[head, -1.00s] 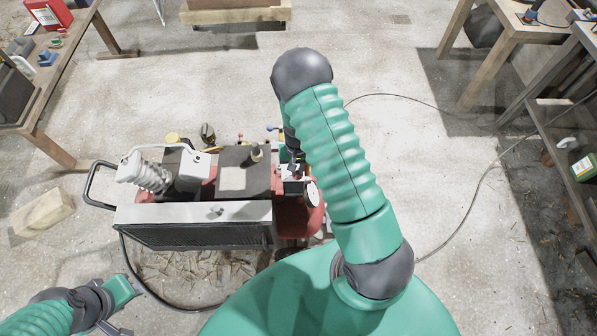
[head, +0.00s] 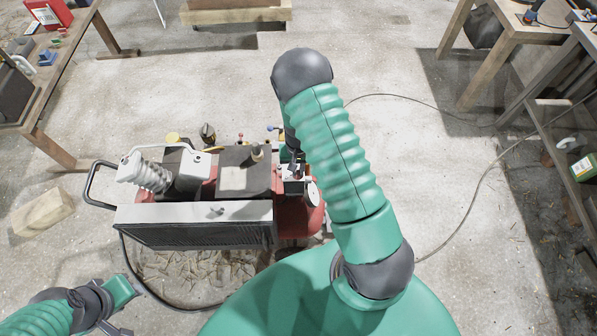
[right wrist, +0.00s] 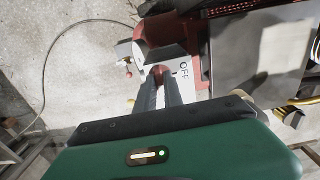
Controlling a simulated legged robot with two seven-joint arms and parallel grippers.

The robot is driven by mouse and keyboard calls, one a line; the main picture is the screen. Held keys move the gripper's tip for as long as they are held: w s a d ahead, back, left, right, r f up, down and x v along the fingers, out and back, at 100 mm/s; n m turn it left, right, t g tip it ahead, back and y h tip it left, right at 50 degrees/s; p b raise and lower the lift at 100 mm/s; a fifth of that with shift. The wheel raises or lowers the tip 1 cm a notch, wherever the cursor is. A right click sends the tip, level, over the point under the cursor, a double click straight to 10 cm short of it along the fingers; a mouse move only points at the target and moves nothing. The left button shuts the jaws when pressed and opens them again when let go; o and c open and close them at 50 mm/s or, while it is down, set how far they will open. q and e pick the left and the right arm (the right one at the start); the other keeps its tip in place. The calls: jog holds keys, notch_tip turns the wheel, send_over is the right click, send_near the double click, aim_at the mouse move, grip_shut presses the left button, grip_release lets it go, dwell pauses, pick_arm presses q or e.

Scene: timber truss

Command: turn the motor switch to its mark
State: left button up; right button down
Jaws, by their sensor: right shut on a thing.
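The motor switch (right wrist: 158,72) shows in the right wrist view as a small reddish knob on a white plate (right wrist: 184,86) with the word OFF beside it. My right gripper (right wrist: 160,88) has its two dark fingers close together on this knob, and they hide part of it. The mark cannot be made out. In the head view my right gripper (head: 292,160) is largely hidden by my arm, above the right end of the compressor (head: 195,212). My left gripper (head: 118,308) is at the lower left, apart from the compressor; its fingers are not clear.
The compressor has a black handle (head: 92,183) on its left and a round gauge (head: 313,193) near my right arm. A wood block (head: 42,215) lies on the floor at left. Benches stand at both sides. A cable (head: 468,195) crosses the floor at right.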

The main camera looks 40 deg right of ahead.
jog(key=shift+w+d, duration=0.1)
jog(key=shift+w, duration=0.05)
jog(key=n, duration=0.3)
jog(key=shift+n, duration=0.4)
jog(key=n, duration=0.3)
jog(key=shift+r+n, duration=0.15)
jog(key=shift+n, duration=0.15)
jog(key=n, duration=0.2)
jog(key=shift+r+n+p, duration=0.1)
jog(key=shift+n+p, duration=0.2)
jog(key=shift+n, duration=1)
jog(key=shift+n+p, duration=0.45)
jog(key=shift+n, duration=0.55)
jog(key=n+p, duration=0.1)
jog(key=n, duration=0.2)
jog(key=c, duration=1.1)
grip_release()
jog(key=shift+f, duration=0.25)
jog(key=shift+c, duration=0.2)
